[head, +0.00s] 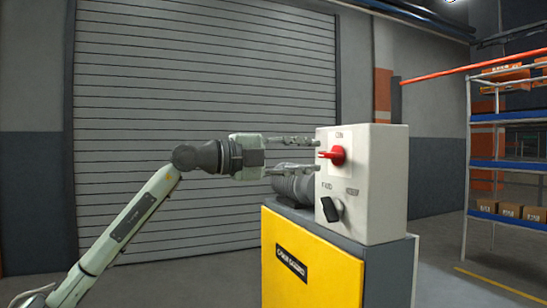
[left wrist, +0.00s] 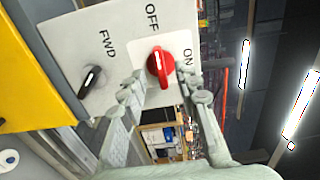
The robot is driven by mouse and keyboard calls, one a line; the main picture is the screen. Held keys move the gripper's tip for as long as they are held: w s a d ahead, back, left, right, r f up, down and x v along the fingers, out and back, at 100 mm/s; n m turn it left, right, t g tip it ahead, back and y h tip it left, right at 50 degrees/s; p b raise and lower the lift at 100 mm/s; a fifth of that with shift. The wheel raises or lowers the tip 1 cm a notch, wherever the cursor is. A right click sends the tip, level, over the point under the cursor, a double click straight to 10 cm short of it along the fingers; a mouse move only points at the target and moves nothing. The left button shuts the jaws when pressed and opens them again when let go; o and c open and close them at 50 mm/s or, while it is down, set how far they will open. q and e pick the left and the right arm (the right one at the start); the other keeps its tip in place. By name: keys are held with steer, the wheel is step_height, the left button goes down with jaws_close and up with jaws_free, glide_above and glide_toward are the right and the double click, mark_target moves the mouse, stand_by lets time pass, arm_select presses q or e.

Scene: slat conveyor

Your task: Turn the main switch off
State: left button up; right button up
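The main switch is a red rotary knob (head: 337,155) on the front face of a pale control box (head: 381,182). In the left wrist view the red knob (left wrist: 159,66) sits ahead of the fingertips, with an ON mark to its right and an OFF mark above it. I cannot tell for sure which mark it points to. My left gripper (head: 317,155) is open and level with the knob, one finger higher and one lower. In the left wrist view the gripper (left wrist: 165,91) has its fingers on both sides of the knob, seemingly not closed on it. My right gripper is out of view.
A black selector knob (head: 331,209) sits lower on the same box; it also shows beside FWD in the left wrist view (left wrist: 90,81). The box stands on a yellow and grey cabinet (head: 312,261). A grey motor is behind. Shelving (head: 508,165) stands at the right.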

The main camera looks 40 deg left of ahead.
arm_select(q)
steer(key=v, duration=0.8)
steer(key=shift+s, duration=0.15)
